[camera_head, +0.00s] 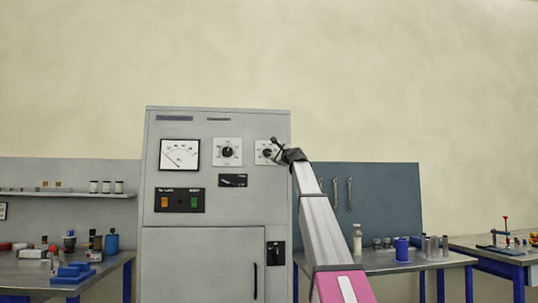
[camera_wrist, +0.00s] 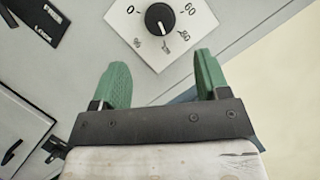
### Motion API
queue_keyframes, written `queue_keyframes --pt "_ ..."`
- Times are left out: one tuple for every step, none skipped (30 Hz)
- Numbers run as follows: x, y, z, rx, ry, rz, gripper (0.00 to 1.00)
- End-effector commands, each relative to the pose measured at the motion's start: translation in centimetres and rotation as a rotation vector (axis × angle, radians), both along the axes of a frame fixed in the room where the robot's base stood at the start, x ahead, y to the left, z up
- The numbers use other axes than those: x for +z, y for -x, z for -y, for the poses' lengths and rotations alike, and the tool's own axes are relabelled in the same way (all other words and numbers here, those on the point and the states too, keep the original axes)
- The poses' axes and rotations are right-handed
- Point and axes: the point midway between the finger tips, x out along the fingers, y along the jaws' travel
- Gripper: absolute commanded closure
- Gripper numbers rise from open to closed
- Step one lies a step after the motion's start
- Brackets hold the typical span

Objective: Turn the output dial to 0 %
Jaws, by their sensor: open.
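A black round dial knob (camera_wrist: 159,18) sits on a white diamond-looking plate (camera_wrist: 143,42) in the wrist view, with marks that include 0, 60 and 80. Its white line points roughly down in that view. In the head view this appears to be the right-hand dial (camera_head: 266,153) on the grey cabinet, partly covered by my gripper (camera_head: 279,148). My gripper's green fingers (camera_wrist: 161,68) are open and empty, spread apart below the knob in the wrist view and not around it. Whether they touch the panel I cannot tell.
The grey cabinet (camera_head: 215,245) also carries a second dial (camera_head: 228,151), a needle meter (camera_head: 180,154), a small black switch (camera_head: 233,180) and orange and green buttons (camera_head: 180,200). Benches with bottles and tools stand on both sides. The cabinet's right edge is close to the dial.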

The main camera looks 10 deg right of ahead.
Motion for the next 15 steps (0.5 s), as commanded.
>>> queue_keyframes --pt "0.1 -0.6 -0.2 0.000 0.000 -0.001 0.31" --pt "0.2 -0.8 -0.3 0.000 0.001 0.000 0.31" --pt "0.3 -1.3 -0.4 0.000 0.001 0.000 0.31" --pt "0.4 -1.7 -0.6 0.000 0.001 0.000 0.31" --pt "0.5 -2.1 -0.7 0.000 0.001 0.000 0.31" --pt "0.6 -2.7 -0.9 0.001 0.002 -0.001 0.31" --pt "0.7 -3.2 -1.0 0.001 0.002 -0.001 0.31" --pt "0.8 -3.7 -1.2 0.001 0.002 -0.001 0.31" --pt "0.9 -4.3 -1.4 0.001 0.003 -0.002 0.31" --pt "1.0 -4.9 -1.6 0.001 0.003 -0.002 0.31" --pt "1.1 -5.4 -1.7 0.001 0.003 -0.002 0.31" --pt "1.3 -6.1 -2.0 0.000 0.003 -0.002 0.31" --pt "1.4 -6.6 -2.2 0.000 0.004 -0.002 0.31" --pt "1.5 -7.0 -2.3 0.000 0.004 -0.001 0.31" --pt "1.6 -7.6 -2.6 0.000 0.004 -0.001 0.31"
